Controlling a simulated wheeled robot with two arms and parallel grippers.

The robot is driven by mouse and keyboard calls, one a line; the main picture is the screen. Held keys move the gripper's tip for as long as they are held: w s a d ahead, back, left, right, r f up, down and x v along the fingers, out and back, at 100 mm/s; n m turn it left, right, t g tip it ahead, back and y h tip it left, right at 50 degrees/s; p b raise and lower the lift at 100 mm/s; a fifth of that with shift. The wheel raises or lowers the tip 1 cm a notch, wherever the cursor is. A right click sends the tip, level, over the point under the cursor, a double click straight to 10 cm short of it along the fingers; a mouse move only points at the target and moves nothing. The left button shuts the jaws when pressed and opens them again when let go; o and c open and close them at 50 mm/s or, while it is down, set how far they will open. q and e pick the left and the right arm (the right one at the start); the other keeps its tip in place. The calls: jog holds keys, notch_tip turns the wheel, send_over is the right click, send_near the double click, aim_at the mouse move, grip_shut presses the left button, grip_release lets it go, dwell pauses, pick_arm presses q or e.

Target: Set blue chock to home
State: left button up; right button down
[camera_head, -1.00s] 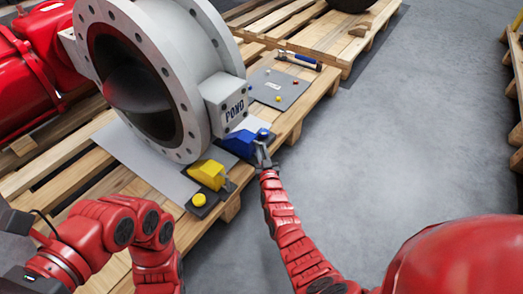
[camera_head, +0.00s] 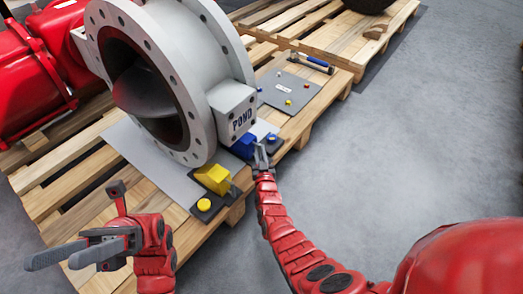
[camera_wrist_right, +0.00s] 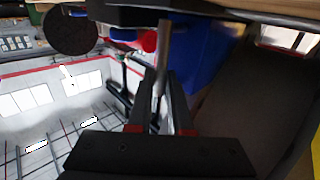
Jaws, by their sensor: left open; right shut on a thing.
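The blue chock (camera_head: 244,147) sits on the pallet at the foot of the grey valve's flange, below the POND box. It also shows large and blurred in the right wrist view (camera_wrist_right: 205,55). My right gripper (camera_head: 262,157) is at the chock's near right side. In the right wrist view its fingers (camera_wrist_right: 160,88) are shut on a thin grey rod-like handle beside the blue body; where the handle joins the chock is hard to see. My left gripper (camera_head: 62,252) is open and empty at the lower left, away from the chock.
A yellow chock (camera_head: 213,178) and yellow button (camera_head: 204,204) stand nearer me. A blue button (camera_head: 272,138) is just right of the blue chock. The valve (camera_head: 185,80) rises behind. A grey plate (camera_head: 288,92) and a hammer (camera_head: 315,63) lie farther back. The floor at right is clear.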

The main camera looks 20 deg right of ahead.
jog(key=shift+w+r, duration=0.1)
jog(key=c, duration=1.1)
grip_release()
jog(key=shift+a, duration=0.15)
